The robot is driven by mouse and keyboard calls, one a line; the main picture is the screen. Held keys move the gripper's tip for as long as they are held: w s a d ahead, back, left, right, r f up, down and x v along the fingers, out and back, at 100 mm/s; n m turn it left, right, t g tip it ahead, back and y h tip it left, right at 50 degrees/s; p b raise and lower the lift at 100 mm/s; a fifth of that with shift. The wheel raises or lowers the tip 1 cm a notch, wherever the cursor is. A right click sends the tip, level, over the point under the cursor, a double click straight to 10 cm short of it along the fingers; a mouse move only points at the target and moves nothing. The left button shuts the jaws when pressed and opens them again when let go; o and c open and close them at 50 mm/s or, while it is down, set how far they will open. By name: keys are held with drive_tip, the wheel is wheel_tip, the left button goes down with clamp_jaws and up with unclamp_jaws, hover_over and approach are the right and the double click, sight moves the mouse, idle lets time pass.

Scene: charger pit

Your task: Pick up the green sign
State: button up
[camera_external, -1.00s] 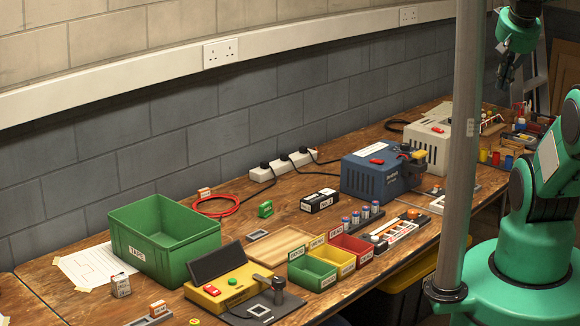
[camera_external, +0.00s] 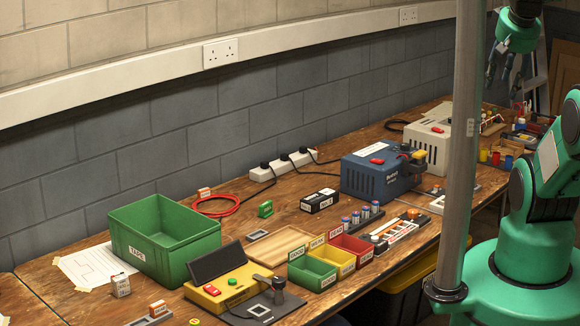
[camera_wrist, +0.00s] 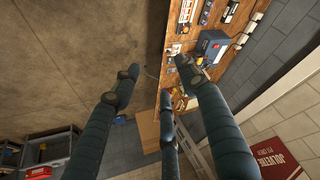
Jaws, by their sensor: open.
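The green sign (camera_external: 265,209) is a small upright green piece on the wooden workbench (camera_external: 225,232) in the external view. It stands between the red cable loop and the black box, and nothing touches it. My gripper (camera_external: 503,76) is high at the upper right of the external view, far from the sign, with its fingers spread and empty. In the wrist view, the three dark fingers of my gripper (camera_wrist: 160,78) are spread apart with nothing between them. I cannot make out the sign in the wrist view.
A green bin (camera_external: 165,262), a black box (camera_external: 319,200), a red cable loop (camera_external: 216,213) and a wooden tray (camera_external: 287,236) surround the sign. A blue machine (camera_external: 372,178) stands further right. A grey vertical pole (camera_external: 460,150) rises before the bench.

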drive_tip(key=shift+w+r, duration=0.1)
drive_tip(key=w+a+r+m+g, duration=0.15)
drive_tip(key=w+a, duration=0.25)
drive_tip(key=w, duration=0.6)
drive_tip(key=w+a+r, duration=0.3)
drive_tip(key=w+a, duration=0.1)
drive_tip(key=w, duration=0.5)
drive_tip(key=w+a+f+m+g, duration=0.1)
drive_tip(key=w+a+f, duration=0.5)
drive_tip(key=w+a, duration=0.5)
drive_tip(key=w+a+f+m+g, duration=0.1)
drive_tip(key=w+a+f+m, duration=0.1)
drive_tip(key=w+a+f, duration=1)
drive_tip(key=a+f, duration=0.5)
drive_tip(key=f, duration=0.1)
drive_tip(key=w+a+f+m+g, duration=0.1)
drive_tip(key=w+a+f, duration=0.3)
drive_tip(key=a+f, duration=0.5)
drive_tip(key=w+a+f+m+g, duration=0.1)
drive_tip(key=w+a+f, duration=0.2)
drive_tip(key=a+f, duration=0.6)
drive_tip(key=shift+w+f+p, duration=0.3)
drive_tip(key=shift+f, duration=0.6)
